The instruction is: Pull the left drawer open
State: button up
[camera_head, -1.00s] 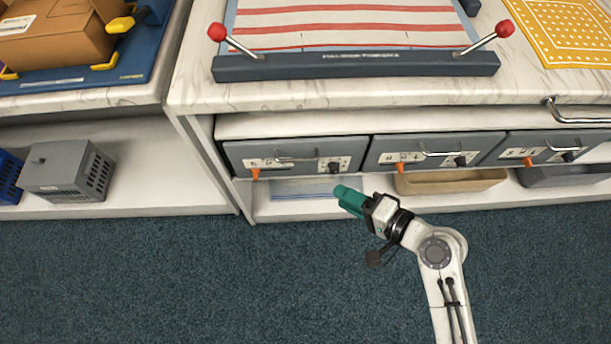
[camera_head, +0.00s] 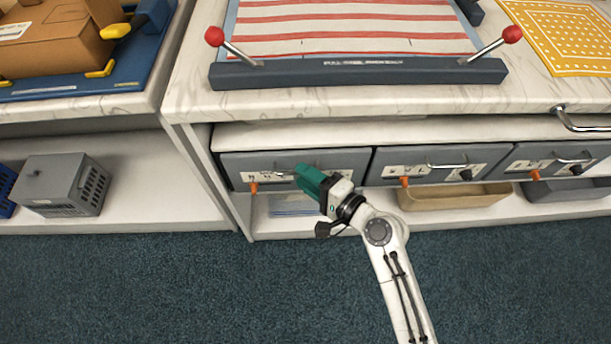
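The left drawer (camera_head: 235,170) is a grey-fronted drawer under the counter, flush with the drawers beside it and shut. It has a thin metal bar handle (camera_head: 282,174), a white label plate and an orange knob (camera_head: 254,187) at its lower left. My gripper (camera_head: 303,174) has teal fingers and comes in from the lower right, in front of the right part of this drawer. Its fingertips overlap the right end of the handle in the picture; I cannot tell if they touch it. The fingers hide the drawer's black knob. Whether they are apart or closed is not clear.
The middle drawer (camera_head: 405,158) and right drawer (camera_head: 540,153) are shut, with similar handles. Below are a tan bin (camera_head: 455,197) and a low shelf. A grey crate (camera_head: 62,185) stands on the left shelf. The carpet (camera_head: 180,290) in front is clear.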

jog(key=shift+w+a, duration=0.2)
jog(key=shift+a, duration=0.05)
jog(key=shift+c, duration=0.3)
grip_shut()
dwell(1.0)
